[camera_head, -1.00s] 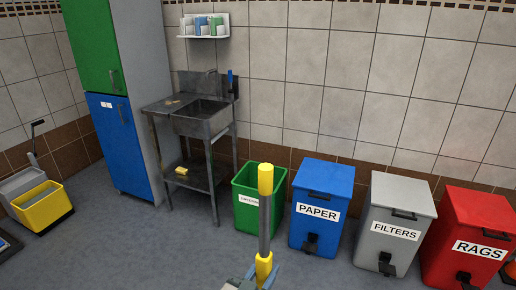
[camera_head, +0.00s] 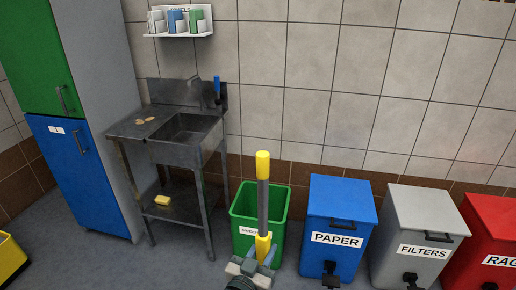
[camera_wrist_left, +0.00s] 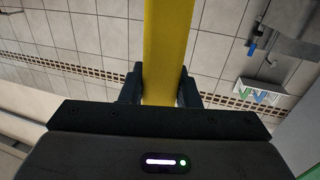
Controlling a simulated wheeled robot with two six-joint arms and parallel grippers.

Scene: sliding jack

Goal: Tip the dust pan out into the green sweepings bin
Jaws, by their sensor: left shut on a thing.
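The dust pan's long handle (camera_head: 263,205), grey with a yellow top and a yellow lower part, stands nearly upright in the head view. My left gripper (camera_head: 262,252) is shut on the yellow lower part. In the left wrist view the yellow handle (camera_wrist_left: 167,45) runs between the two dark fingers (camera_wrist_left: 160,90). The pan itself does not show in either view. The green sweepings bin (camera_head: 242,203) stands open on the floor just beyond the handle, which hides part of its front and label. My right gripper is not in view.
A blue PAPER bin (camera_head: 340,211), a grey FILTERS bin (camera_head: 413,225) and a red RAGS bin (camera_head: 490,230) stand to the right, lidded. A metal sink stand (camera_head: 186,150) and a blue-green cabinet (camera_head: 85,180) stand left. Grey floor is clear in front of the stand.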

